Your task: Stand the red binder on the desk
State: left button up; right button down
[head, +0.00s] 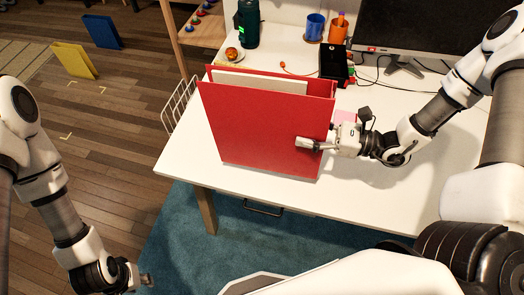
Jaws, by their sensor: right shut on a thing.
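The red binder (255,125) stands upright on the left part of the white desk (385,188), near its front edge, with pale paper showing between its covers. Its lower edge appears to be at the desk surface; I cannot tell if it fully touches. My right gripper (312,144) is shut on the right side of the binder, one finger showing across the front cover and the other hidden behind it. My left gripper (144,281) hangs low at the bottom left, away from the desk and over the floor. Its fingers are too small to tell open from shut.
A yellow binder (75,60) and a blue binder (102,32) stand on the floor.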

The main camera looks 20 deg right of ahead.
aim_at(292, 131)
jog(key=w+a, duration=0.1)
jog(key=w+a+f, duration=0.1)
jog(key=a, duration=0.1)
jog(key=shift+a, duration=0.15)
jog(key=s+a+b, duration=0.3)
jog(key=s+b, duration=0.1)
jog(key=s, duration=0.6)
jog(key=w+d+f+b, duration=0.2)
jog(key=w+d+b, duration=0.1)
jog(key=w+b, duration=0.3)
jog(key=w+d+f+b, duration=0.2)
jog(key=w+d+b, duration=0.2)
jog(key=w+b, duration=0.2)
jog(key=shift+w+t, duration=0.3)
jog(key=shift+w, duration=0.9)
jog(key=shift+c, duration=1.5)
grip_release()
jog(key=shift+s, duration=0.1)
jog(key=shift+d, duration=0.1)
